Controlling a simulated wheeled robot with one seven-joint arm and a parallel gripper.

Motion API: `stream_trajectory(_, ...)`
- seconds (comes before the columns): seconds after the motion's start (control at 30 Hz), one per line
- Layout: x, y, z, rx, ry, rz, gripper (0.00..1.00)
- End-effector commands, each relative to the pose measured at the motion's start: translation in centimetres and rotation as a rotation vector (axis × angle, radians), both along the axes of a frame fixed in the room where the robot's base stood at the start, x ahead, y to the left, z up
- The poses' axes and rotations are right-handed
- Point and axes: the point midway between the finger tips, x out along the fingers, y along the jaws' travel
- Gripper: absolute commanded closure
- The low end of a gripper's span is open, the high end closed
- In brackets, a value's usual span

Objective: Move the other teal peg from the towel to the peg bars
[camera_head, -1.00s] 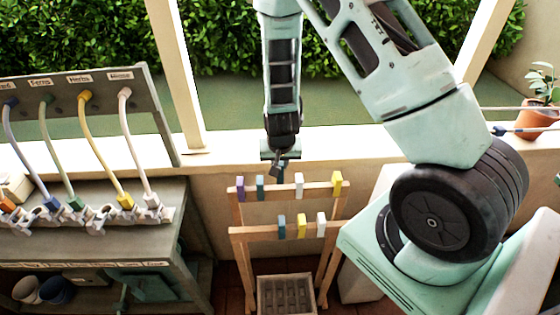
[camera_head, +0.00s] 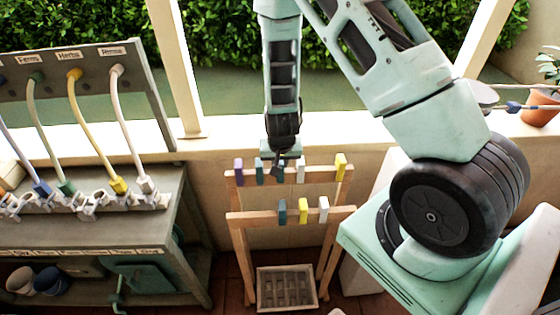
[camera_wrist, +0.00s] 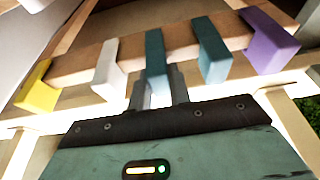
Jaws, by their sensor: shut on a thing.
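My gripper (camera_wrist: 159,88) is shut on a teal peg (camera_wrist: 155,52), which sits at the upper peg bar (camera_wrist: 185,48) between a white peg (camera_wrist: 109,68) and another teal peg (camera_wrist: 210,50). In the head view my gripper (camera_head: 279,164) points down at the upper bar (camera_head: 320,174), and its fingertips partly hide the held peg. A purple peg (camera_head: 238,170), the other teal peg (camera_head: 259,172), a white peg (camera_head: 301,171) and a yellow peg (camera_head: 340,166) are on this bar. I cannot make out the towel.
The lower bar (camera_head: 260,217) carries a teal peg (camera_head: 282,212), a yellow peg (camera_head: 303,210) and a white peg (camera_head: 323,209). A slatted crate (camera_head: 261,300) stands below. A bench with colored hoses (camera_head: 92,128) is at left.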

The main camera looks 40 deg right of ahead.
Motion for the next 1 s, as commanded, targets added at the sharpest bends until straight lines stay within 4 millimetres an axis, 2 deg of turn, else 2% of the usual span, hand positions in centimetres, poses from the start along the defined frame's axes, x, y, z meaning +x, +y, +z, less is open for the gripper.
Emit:
stream_trajectory(0.2,0.0,0.0,0.0,0.0,0.0,0.0,1.0)
stream_trajectory(0.23,0.0,0.0,0.0,0.0,0.0,0.0,0.73)
stream_trajectory(0.3,0.0,0.0,0.0,0.0,0.0,0.0,0.55)
stream_trajectory(0.67,0.0,0.0,0.5,0.0,0.0,0.0,0.55)
stream_trajectory(1.0,0.0,0.0,4.3,0.0,0.0,0.0,0.55)
